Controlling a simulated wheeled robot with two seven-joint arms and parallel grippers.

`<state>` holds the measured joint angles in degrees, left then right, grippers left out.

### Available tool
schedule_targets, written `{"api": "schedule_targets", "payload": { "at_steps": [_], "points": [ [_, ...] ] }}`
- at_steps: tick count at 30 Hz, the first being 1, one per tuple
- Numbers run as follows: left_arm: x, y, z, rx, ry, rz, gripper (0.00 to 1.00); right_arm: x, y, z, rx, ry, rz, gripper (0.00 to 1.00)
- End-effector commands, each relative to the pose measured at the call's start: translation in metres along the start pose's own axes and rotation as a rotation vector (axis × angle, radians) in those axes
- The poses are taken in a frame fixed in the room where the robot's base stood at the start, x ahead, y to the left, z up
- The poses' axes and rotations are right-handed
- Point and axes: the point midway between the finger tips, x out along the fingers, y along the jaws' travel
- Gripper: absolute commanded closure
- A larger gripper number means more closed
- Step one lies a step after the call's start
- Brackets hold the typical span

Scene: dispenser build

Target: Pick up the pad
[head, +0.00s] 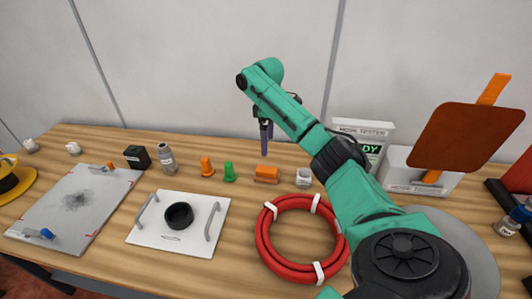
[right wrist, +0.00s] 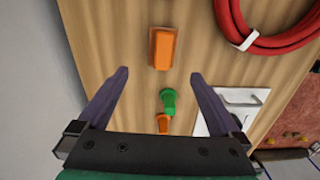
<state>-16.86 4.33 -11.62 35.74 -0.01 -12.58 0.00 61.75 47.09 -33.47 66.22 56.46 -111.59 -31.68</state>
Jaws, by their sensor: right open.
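An orange block (head: 267,174), which looks most like the pad, lies on the wooden table behind the red coil. It also shows in the right wrist view (right wrist: 163,47), ahead of the fingers. My right gripper (head: 265,150) hangs above the table with its fingers pointing down, close above the orange block in the picture. In the right wrist view its two dark fingers (right wrist: 157,78) are wide apart with nothing between them. My left gripper is not in view.
A green piece (head: 229,173) and an orange piece (head: 207,167) stand left of the block. A small white item (head: 303,178) is close on its right. The red coil (head: 264,247) and a white plate with handles (head: 140,228) lie in front. A tester box (head: 374,128) stands behind right.

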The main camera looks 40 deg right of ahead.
Motion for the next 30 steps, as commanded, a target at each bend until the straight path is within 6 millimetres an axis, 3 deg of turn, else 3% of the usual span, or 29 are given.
{"api": "schedule_targets", "payload": {
  "at_steps": [9, 14, 18, 21, 27, 30],
  "points": [
    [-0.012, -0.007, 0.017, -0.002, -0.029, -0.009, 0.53, 0.074, 0.0, 0.001, 0.001, -0.002, -0.002, 0.0],
    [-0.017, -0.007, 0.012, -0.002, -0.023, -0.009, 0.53, 0.094, 0.001, 0.002, 0.002, -0.003, -0.002, 0.0],
    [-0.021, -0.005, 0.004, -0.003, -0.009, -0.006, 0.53, 0.123, 0.003, 0.002, 0.002, -0.002, -0.003, 0.0],
    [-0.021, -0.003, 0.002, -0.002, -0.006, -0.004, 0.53, 0.135, 0.003, 0.002, 0.0, -0.001, 0.0, 0.0],
    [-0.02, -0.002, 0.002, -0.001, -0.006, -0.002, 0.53, 0.136, 0.003, 0.002, -0.001, 0.0, 0.001, 0.0],
    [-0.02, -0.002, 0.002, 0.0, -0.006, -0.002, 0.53, 0.136, 0.003, 0.002, 0.0, 0.0, 0.001, 0.38]
  ]
}}
